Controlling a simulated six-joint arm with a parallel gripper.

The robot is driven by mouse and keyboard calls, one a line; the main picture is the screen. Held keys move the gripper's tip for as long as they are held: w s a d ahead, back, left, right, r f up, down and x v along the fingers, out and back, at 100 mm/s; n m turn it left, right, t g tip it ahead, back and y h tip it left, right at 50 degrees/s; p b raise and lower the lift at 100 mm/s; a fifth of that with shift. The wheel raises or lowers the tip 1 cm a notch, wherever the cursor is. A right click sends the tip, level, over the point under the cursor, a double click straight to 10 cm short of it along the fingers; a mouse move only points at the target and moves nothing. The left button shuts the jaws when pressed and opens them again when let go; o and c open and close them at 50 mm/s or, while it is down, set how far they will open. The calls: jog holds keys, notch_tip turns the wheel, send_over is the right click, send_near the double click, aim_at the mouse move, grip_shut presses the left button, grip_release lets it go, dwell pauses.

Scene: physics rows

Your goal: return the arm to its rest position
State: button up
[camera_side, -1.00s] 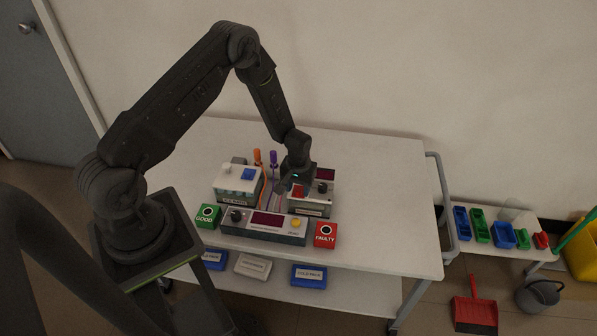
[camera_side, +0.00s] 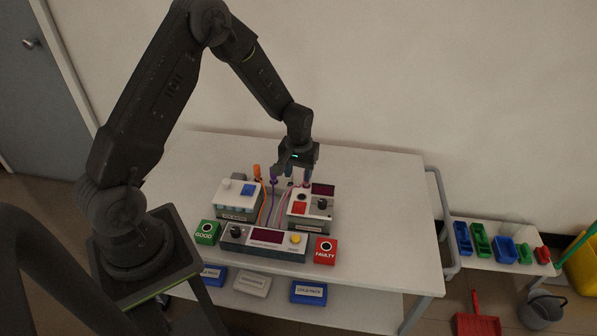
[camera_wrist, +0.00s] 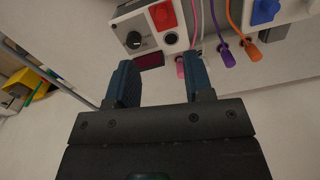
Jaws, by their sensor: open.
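My gripper (camera_side: 292,176) is open and points down above the far edge of the right-hand instrument box (camera_side: 311,207). In the wrist view the two blue-grey fingers of my gripper (camera_wrist: 162,84) stand apart with nothing held between them. The same box (camera_wrist: 140,28) shows beyond the fingertips, with a red switch and a black knob. My arm is bent, its elbow raised high and its forearm slanting down over the table.
The white table (camera_side: 390,205) carries a left-hand box (camera_side: 236,196), a front console (camera_side: 264,243), a green GOOD button (camera_side: 207,232) and a red FAULTY button (camera_side: 325,250). Pink (camera_wrist: 181,66), purple (camera_wrist: 226,56) and orange (camera_wrist: 252,52) plugs on cables lie close behind the boxes. Table right is clear.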

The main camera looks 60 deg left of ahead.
jog(key=s+d+r+m+t, duration=0.1)
jog(key=s+d+r+m, duration=0.15)
jog(key=r, duration=0.75)
jog(key=s+d+r+m+t, duration=0.1)
jog(key=s+d+r+t, duration=0.2)
jog(key=r, duration=0.6)
jog(key=s+d+r+m+t, duration=0.1)
jog(key=s+d+r+m, duration=0.1)
jog(key=s, duration=0.6)
jog(key=s+d+r+m, duration=0.1)
jog(key=s+d+r, duration=0.4)
jog(key=s+r, duration=0.2)
jog(key=shift+s+d+r+m+t, duration=0.25)
jog(key=shift+s+m+t, duration=0.15)
jog(key=shift+s, duration=0.35)
